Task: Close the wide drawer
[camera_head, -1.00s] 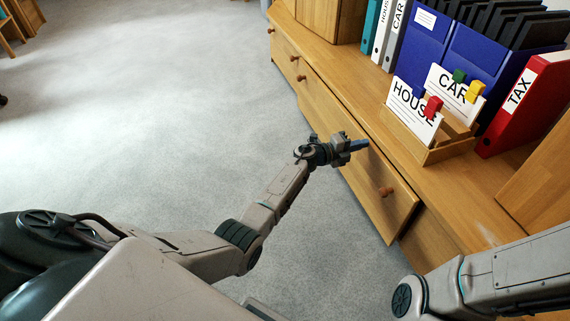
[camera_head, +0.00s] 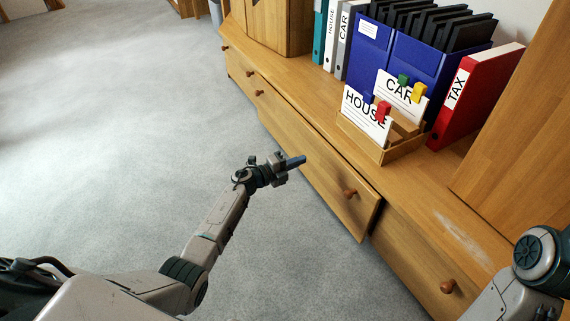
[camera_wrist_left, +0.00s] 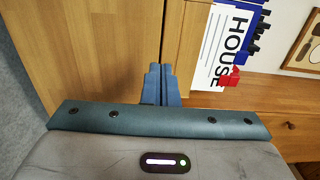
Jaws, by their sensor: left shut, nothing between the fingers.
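The wide drawer (camera_head: 325,185) is a long wooden front with two round knobs, low in the wooden cabinet. Its right end stands a little proud of the neighbouring drawer front, so it is partly open. My left gripper (camera_head: 297,161) is shut and empty, its blue fingertips pointing at the drawer front left of the right-hand knob (camera_head: 350,193). In the left wrist view the shut fingers (camera_wrist_left: 161,84) lie over wooden panels near a dark seam. I cannot tell whether they touch the drawer. My right gripper is out of view.
The cabinet top holds a wooden card box (camera_head: 378,148) with HOUSE and CAR cards, blue file boxes (camera_head: 415,68) and a red TAX binder (camera_head: 478,92). Another drawer (camera_head: 420,265) lies to the right. Grey carpet (camera_head: 120,150) is clear on the left.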

